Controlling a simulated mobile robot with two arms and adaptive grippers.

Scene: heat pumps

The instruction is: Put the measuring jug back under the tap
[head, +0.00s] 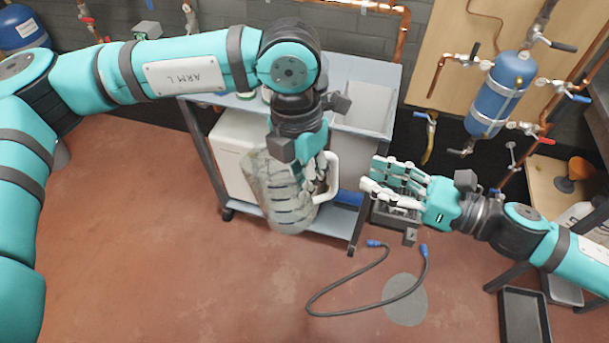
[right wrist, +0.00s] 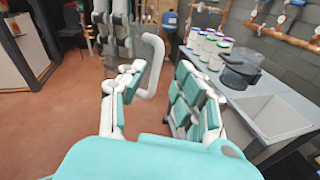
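The measuring jug (head: 277,195) is clear with dark markings and a white handle (head: 333,178). It hangs off the floor in front of the cart. My left gripper (head: 318,172) is closed at its handle side; the fingers are partly hidden. In the right wrist view the white handle (right wrist: 153,65) shows beyond my right gripper (right wrist: 158,90). My right gripper is open and empty, to the right of the jug and apart from it in the head view (head: 385,188). Several taps with levers sit on the wall pipework, such as a blue-levered one (head: 424,116); I cannot tell which is meant.
A grey cart (head: 205,150) stands behind the jug, with a basin (head: 365,112) on top. A blue tank (head: 500,92) hangs on the wooden board. A dark hose (head: 345,312) lies on the floor near a grey round patch (head: 405,302). A black tray (head: 524,316) lies right. Floor at left front is clear.

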